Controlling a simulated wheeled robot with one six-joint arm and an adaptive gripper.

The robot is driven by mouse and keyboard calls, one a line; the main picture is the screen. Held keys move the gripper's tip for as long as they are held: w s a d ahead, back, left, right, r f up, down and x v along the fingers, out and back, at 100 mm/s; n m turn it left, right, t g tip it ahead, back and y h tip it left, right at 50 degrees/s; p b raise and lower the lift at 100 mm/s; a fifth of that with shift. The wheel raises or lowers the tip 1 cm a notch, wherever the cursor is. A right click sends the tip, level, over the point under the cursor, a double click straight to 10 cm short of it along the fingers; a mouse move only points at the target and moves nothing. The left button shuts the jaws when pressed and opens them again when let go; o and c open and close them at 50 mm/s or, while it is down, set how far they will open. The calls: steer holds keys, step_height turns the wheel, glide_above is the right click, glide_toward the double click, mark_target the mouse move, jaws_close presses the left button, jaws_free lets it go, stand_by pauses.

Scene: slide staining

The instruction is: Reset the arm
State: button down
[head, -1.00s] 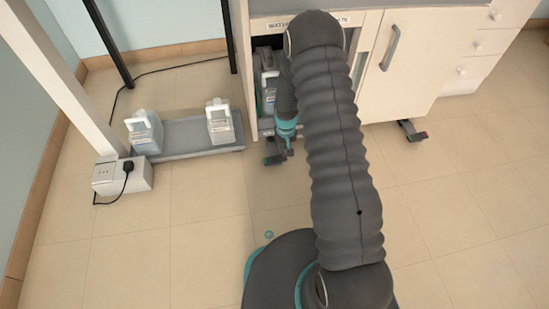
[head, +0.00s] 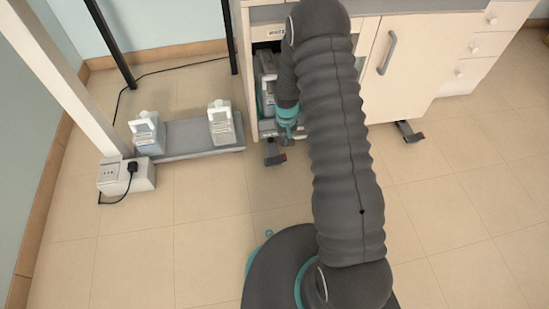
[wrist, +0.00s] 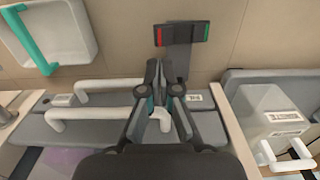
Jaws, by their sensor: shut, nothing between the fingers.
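My gripper (wrist: 164,72) is in the wrist view, with its two dark fingers together and nothing between them. It is above or beside the white handles (wrist: 112,84) of grey containers; I cannot tell whether it touches them. In the head view my arm reaches to the open bay of the cream cabinet, and its teal wrist is at the bay's front. The fingers are hidden there.
A grey container (head: 267,75) stands in the cabinet bay (head: 255,60). Two jugs (head: 147,133) stand on a low grey tray (head: 185,140) at left, beside a white socket box (head: 127,176).

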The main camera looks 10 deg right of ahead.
stand_by(0.5)
steer(key=s+r+g, duration=0.2)
steer(key=s+r, duration=0.1)
steer(key=s, duration=0.5)
steer(key=s+r+t+p, duration=0.2)
steer(key=s+r, duration=0.5)
steer(key=r, duration=0.8)
steer(key=s+r+t+p, duration=0.2)
steer(key=s+r, duration=0.6)
steer(key=r, duration=0.8)
steer(key=s+r+t+p, duration=0.2)
steer(key=s+r, duration=0.5)
steer(key=r, duration=0.8)
steer(key=shift+s+a+r+t, duration=0.25)
steer(key=shift+a+t, duration=0.1)
steer(key=shift+t, duration=0.45)
